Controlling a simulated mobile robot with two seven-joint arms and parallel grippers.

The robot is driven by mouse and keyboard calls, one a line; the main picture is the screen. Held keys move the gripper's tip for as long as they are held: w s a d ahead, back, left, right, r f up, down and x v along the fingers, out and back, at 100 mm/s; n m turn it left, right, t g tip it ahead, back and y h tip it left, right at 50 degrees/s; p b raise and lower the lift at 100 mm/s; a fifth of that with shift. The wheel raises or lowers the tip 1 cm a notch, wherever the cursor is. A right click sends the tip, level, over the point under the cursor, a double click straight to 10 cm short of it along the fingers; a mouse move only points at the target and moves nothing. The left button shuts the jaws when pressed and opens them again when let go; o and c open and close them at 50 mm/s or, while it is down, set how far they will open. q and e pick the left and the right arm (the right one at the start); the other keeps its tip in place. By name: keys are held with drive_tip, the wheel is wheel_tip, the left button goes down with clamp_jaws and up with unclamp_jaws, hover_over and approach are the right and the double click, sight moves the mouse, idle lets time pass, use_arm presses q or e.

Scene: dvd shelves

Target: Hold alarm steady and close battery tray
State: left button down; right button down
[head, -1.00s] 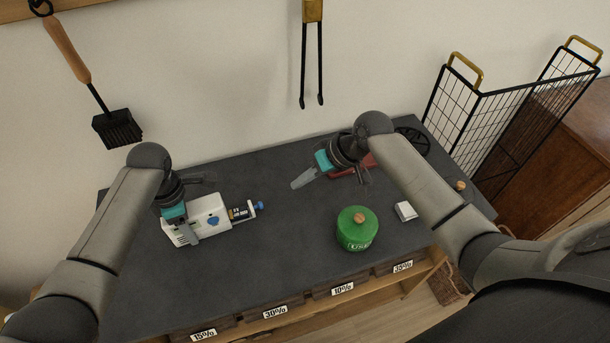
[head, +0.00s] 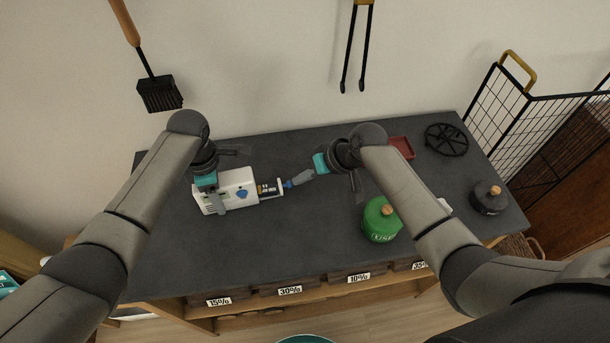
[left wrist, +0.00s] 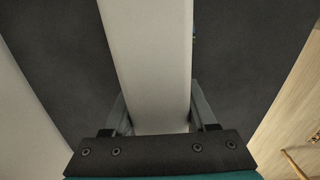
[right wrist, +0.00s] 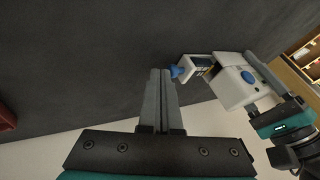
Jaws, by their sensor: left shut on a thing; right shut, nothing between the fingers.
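The white alarm (head: 238,186) lies on the dark table top, with a blue button on its upper face; it also shows in the right wrist view (right wrist: 236,86). Its battery tray (head: 270,188) sticks out on the right side, holding a dark battery and ending in a blue knob (right wrist: 177,72). My left gripper (head: 212,198) is shut on the alarm body, which fills the space between its fingers in the left wrist view (left wrist: 150,75). My right gripper (head: 297,179) is shut and empty, its fingertips right beside the blue knob; I cannot tell whether they touch.
A green canister (head: 380,222) with a wooden knob stands right of the alarm. A red tray (head: 401,147), a black round trivet (head: 446,140) and a dark lidded pot (head: 488,198) are further right. The table's front middle is clear.

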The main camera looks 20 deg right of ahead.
sight(270, 187)
drive_tip(key=a, duration=0.6)
drive_tip(key=shift+a, duration=0.15)
use_arm(q)
drive_tip(key=shift+d, duration=0.15)
use_arm(e)
drive_tip(key=shift+a, duration=0.2)
drive_tip(key=d, duration=0.5)
drive_tip(key=shift+w+r, duration=0.15)
drive_tip(key=shift+r, duration=0.05)
drive_tip(key=v, duration=0.9)
drive_tip(key=shift+r, duration=0.35)
use_arm(q)
drive_tip(key=shift+c, duration=0.6)
unclamp_jaws()
